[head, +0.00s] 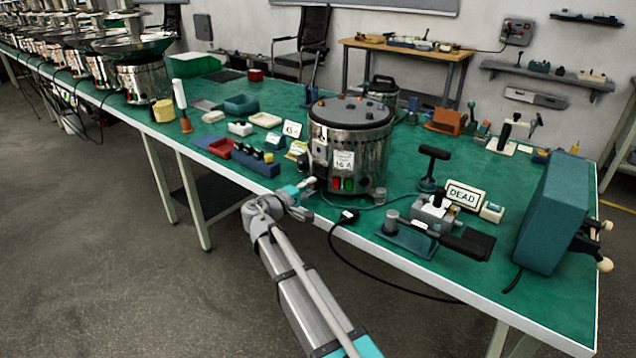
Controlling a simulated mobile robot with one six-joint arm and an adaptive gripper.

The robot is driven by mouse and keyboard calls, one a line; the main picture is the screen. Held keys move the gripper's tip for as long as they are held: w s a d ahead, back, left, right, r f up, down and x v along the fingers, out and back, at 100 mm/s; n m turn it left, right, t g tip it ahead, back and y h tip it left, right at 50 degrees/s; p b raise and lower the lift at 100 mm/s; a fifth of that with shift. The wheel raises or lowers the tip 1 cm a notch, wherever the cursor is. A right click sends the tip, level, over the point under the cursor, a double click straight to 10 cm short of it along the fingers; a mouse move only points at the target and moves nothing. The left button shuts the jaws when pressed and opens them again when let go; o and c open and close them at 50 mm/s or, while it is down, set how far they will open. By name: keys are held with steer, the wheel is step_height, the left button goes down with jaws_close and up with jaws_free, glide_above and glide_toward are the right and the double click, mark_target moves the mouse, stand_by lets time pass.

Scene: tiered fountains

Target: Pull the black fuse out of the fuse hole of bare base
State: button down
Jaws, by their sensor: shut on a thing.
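The bare base (372,155) is a silver drum with a dark top and no tiers, standing upright near the table's front edge. A white label (343,161) and red and green switches (342,184) are on its front. My gripper (309,184) is at the lower left of the base's front, very close to its wall. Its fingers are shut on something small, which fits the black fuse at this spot. The fuse and the fuse hole are hidden or too small to make out, so I cannot tell how far in the fuse sits.
Left of the base are a blue block rack (256,163), a red tray (221,147) and small cards. A black cord (350,262) hangs over the front edge.

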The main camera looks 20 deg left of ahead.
mark_target(311, 186)
steer(key=shift+s+a, duration=0.25)
steer(key=shift+s, duration=0.2)
stand_by(1.0)
steer(key=shift+s+a, duration=0.35)
steer(key=shift+s, duration=0.25)
steer(key=shift+s+a, duration=0.3)
steer(key=shift+s, duration=0.3)
steer(key=shift+s+a, duration=0.2)
steer(key=shift+s, duration=0.15)
